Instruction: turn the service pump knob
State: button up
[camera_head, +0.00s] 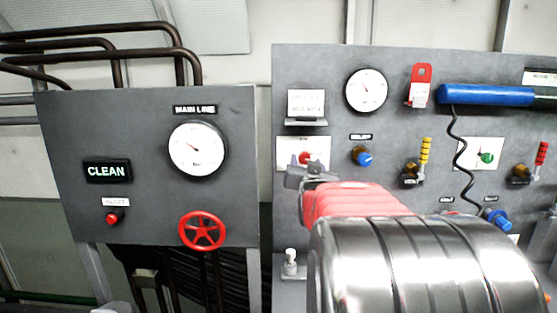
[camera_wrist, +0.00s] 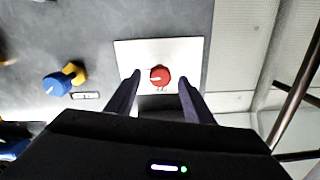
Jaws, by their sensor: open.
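A round red knob (camera_head: 306,158) sits on a white plate (camera_head: 322,143) at the left side of the right panel. I cannot read a label naming it the service pump. My gripper (camera_head: 309,172) is in front of this plate and partly covers the knob's lower part in the head view. In the wrist view the red knob (camera_wrist: 160,76) shows between the two dark fingertips of my gripper (camera_wrist: 160,82). The fingers are open, with a gap on each side of the knob. The white plate (camera_wrist: 128,52) shows behind them. Depth to the knob is hard to judge.
A blue knob (camera_head: 362,157) on a yellow base is right of the red knob. A small shelf (camera_head: 306,122) juts out above. A green knob (camera_head: 487,156), yellow lever (camera_head: 424,151) and coiled cable (camera_head: 461,165) are further right. The left panel carries a red handwheel (camera_head: 202,231).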

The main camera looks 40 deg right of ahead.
aim_at(305, 160)
jog(key=shift+x, duration=2)
jog(key=c, duration=1)
